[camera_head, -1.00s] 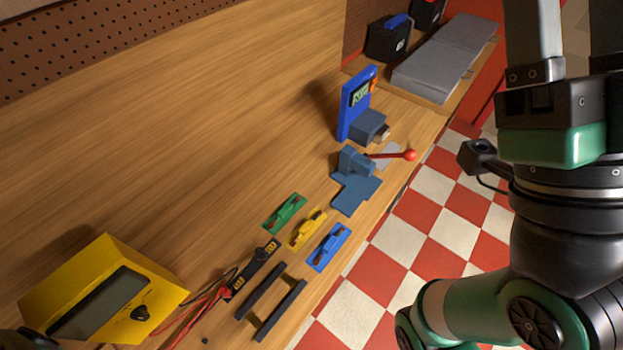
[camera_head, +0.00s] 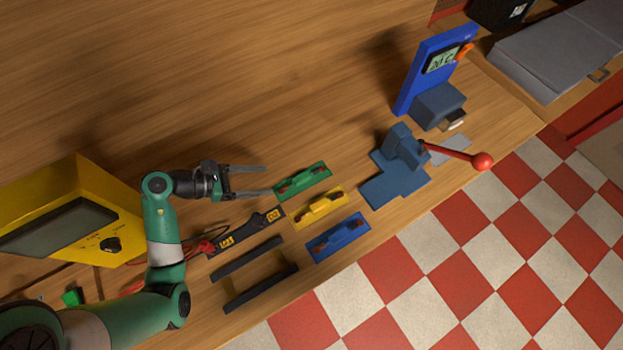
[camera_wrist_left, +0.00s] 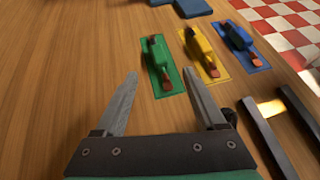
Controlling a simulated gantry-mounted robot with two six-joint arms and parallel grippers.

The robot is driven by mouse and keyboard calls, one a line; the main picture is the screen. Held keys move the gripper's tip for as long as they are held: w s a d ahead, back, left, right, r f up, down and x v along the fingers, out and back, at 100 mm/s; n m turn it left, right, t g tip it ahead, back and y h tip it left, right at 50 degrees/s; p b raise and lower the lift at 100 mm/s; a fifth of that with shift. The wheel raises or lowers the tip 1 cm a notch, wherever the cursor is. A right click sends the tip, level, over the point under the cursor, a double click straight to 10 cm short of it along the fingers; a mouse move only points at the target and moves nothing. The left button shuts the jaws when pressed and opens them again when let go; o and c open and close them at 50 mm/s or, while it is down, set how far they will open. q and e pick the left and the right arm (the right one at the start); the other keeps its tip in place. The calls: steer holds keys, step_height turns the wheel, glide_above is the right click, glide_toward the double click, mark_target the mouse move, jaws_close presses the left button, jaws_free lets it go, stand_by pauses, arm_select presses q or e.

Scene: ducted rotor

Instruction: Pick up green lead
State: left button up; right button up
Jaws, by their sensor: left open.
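A green plate with a green lead (camera_head: 302,180) lies on the wooden bench, in the middle of the head view. In the left wrist view the green lead (camera_wrist_left: 158,66) lies ahead of the fingertips, with reddish-brown ends. My left gripper (camera_head: 266,180) is open and empty, its fingers pointing right toward the green plate. My right gripper is not in view.
A yellow lead (camera_head: 319,207) and a blue lead (camera_head: 338,237) lie beside the green one on matching plates. A black frame (camera_head: 254,272) and test probes (camera_head: 245,232) lie nearer the front edge. A yellow meter (camera_head: 75,210), blue press (camera_head: 399,170) and blue tester (camera_head: 436,75) stand around.

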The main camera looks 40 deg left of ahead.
arm_select(q)
steer(key=shift+a, duration=0.3)
glide_toward(301, 177)
steer(key=x, duration=0.3)
steer(key=shift+w+d, duration=0.1)
steer(key=shift+w, duration=0.15)
steer(key=x, duration=0.5)
steer(key=shift+f, duration=0.2)
jaws_close()
